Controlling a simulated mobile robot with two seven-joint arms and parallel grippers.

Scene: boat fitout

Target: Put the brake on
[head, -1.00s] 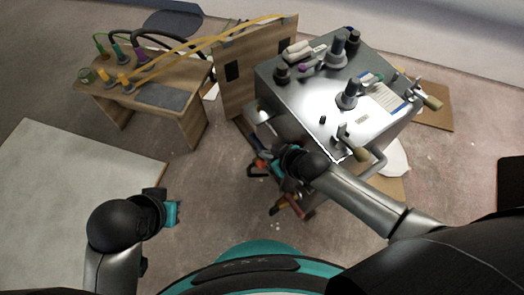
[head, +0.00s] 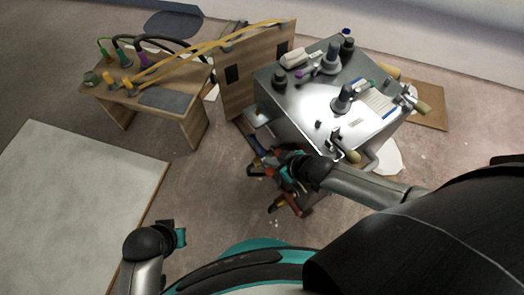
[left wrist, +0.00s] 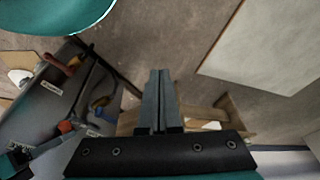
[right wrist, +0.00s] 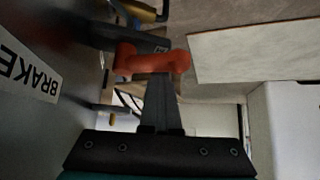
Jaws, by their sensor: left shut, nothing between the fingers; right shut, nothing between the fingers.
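A red-orange lever handle (right wrist: 150,62) is right in front of my right gripper (right wrist: 158,82) in the right wrist view, overlapping the shut fingertips; I cannot tell whether they touch. A white label reading BRAKE (right wrist: 28,72) is on the grey panel at the left. In the head view my right gripper (head: 287,172) is low at the near side of the metal-topped cart (head: 300,115), among red and dark handles. My left gripper (head: 180,237) is shut and empty, away from the cart at lower left; its closed fingers (left wrist: 160,100) show in the left wrist view.
A wooden bench (head: 180,77) with cables and an upright wooden board (head: 250,85) stand left of the cart. A pale sheet (head: 70,200) lies at the left. Another handle with yellow (right wrist: 140,10) is beyond the red one. Floor between the sheet and cart is clear.

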